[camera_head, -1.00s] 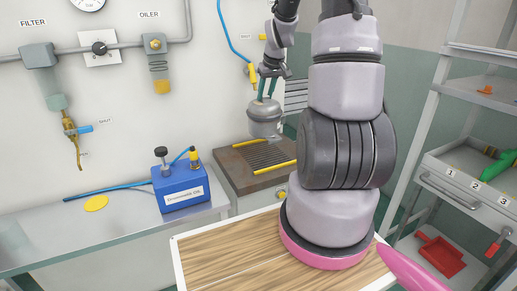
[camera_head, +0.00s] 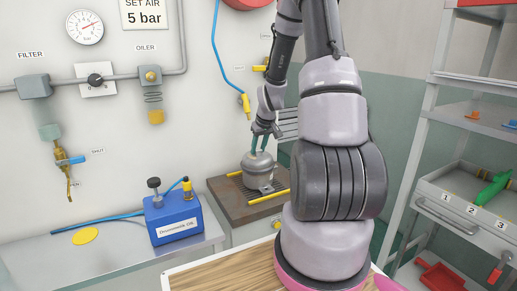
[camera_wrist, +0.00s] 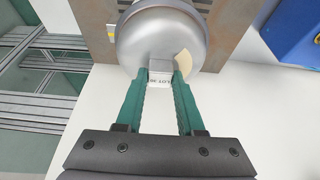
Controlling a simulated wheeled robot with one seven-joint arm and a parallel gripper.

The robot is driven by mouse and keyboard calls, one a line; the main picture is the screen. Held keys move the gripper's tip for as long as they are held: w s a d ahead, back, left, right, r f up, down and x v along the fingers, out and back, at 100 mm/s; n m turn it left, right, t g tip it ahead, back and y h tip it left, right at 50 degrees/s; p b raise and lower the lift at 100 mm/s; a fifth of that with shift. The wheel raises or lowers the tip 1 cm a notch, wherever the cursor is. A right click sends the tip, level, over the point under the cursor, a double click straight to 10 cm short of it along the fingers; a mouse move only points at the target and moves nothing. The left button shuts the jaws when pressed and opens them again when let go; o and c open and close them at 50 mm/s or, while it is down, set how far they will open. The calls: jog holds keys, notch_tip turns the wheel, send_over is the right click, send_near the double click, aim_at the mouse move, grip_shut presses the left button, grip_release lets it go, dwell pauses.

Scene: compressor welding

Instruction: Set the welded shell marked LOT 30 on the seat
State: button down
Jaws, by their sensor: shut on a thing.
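My gripper (camera_head: 259,144) is shut on the grey metal shell (camera_head: 258,171), holding it from above. The shell hides part of the slots. I cannot tell whether its base touches the plate.
A blue oil box (camera_head: 174,219) with a black knob stands left of the plate on a metal bench (camera_head: 60,255). A wooden-topped table (camera_head: 225,279) is in front. A shelf rack with a numbered drawer (camera_head: 465,210) stands at right. Pipes and valves line the wall.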

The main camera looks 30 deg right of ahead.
jog(key=shift+f, duration=0.1)
jog(key=c, duration=0.5)
grip_release()
jog(key=a+v, duration=0.2)
jog(key=v, duration=0.8)
jog(key=a+v, duration=0.3)
jog(key=v, duration=0.7)
jog(key=s+a+r+m+t, duration=0.1)
jog(key=s+a+r, duration=0.2)
jog(key=s, duration=0.3)
jog(key=s+a+r+m+y, duration=0.1)
jog(key=s+a+r+m, duration=0.1)
jog(key=s+a+r, duration=0.2)
jog(key=s+a+r+m+t, duration=0.1)
jog(key=s+a+r, duration=0.2)
jog(key=s, duration=0.6)
jog(key=shift+a+r+m+t+y, duration=0.15)
jog(key=shift+a+r+y, duration=0.05)
jog(key=shift+r, duration=0.45)
jog(key=shift+a+r+m+t+y, duration=0.15)
jog(key=shift+r+y, duration=0.05)
jog(key=shift+r, duration=0.5)
